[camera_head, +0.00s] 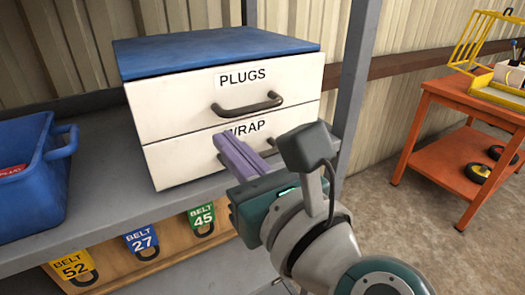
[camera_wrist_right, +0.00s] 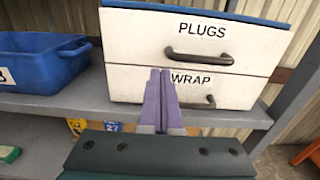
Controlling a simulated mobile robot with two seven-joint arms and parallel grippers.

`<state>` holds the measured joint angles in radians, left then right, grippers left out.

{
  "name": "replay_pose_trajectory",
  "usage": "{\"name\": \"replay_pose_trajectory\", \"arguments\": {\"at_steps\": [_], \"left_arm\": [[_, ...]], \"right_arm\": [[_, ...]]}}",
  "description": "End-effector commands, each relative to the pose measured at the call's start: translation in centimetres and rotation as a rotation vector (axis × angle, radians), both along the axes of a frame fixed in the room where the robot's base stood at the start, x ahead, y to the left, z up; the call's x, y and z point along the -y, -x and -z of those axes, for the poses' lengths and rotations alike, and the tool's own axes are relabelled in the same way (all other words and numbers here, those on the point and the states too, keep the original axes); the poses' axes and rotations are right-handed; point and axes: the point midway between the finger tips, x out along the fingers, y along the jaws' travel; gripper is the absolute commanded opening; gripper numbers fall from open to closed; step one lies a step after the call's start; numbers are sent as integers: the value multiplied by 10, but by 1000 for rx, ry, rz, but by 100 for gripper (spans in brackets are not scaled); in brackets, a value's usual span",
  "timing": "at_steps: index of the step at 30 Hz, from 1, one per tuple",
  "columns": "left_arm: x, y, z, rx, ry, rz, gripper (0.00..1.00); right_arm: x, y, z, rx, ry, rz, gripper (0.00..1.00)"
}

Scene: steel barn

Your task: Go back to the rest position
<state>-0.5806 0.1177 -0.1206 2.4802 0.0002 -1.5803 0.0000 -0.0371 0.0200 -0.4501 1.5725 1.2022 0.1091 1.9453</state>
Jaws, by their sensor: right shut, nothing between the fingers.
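My right gripper (camera_head: 240,155) has purple fingers that are shut and empty. It is in front of the lower drawer, labelled WRAP, of a white drawer cabinet (camera_head: 172,125) with a blue top. The fingers cover part of that drawer's handle in the head view. In the right wrist view the gripper (camera_wrist_right: 160,75) points at the WRAP drawer, and its dark handle (camera_wrist_right: 197,103) shows just to the right of the fingers. Both drawers look closed. Whether the fingertips touch the drawer front, I cannot tell. My left gripper is not in view.
The cabinet stands on a grey metal shelf (camera_head: 105,190) beside a blue bin (camera_head: 30,205). A grey upright post (camera_head: 355,75) stands close right of the cabinet. Belt tags hang from a wooden board (camera_head: 175,250) below. An orange table (camera_head: 450,90) stands at right, with open floor before it.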

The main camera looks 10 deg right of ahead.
Motion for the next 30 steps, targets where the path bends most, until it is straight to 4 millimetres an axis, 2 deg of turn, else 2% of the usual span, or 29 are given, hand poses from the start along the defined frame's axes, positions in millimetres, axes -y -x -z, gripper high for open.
{"name": "replay_pose_trajectory", "arguments": {"at_steps": [1, 9, 16, 19, 20, 23, 26, 28, 30], "left_arm": [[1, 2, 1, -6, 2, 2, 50], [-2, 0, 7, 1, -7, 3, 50], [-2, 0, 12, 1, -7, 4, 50], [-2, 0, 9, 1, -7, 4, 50], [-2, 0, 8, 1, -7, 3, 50], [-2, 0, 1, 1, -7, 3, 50], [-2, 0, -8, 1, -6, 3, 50], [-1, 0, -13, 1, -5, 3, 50], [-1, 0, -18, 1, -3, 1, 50]], "right_arm": [[6, 13, 3, -5, 3, 1, 0], [24, 65, 3, -3, 4, -1, 0], [33, 88, 1, 0, 6, -1, 0], [28, 94, -5, 32, 88, -40, 0], [24, 96, -8, 53, 145, -66, 0], [5, 108, -17, 170, 467, -205, 0], [-7, 128, -11, 333, 947, -404, 0], [-2, 144, 4, 439, 1305, -569, 0], [14, 159, 22, 520, 1625, -745, 0]]}}
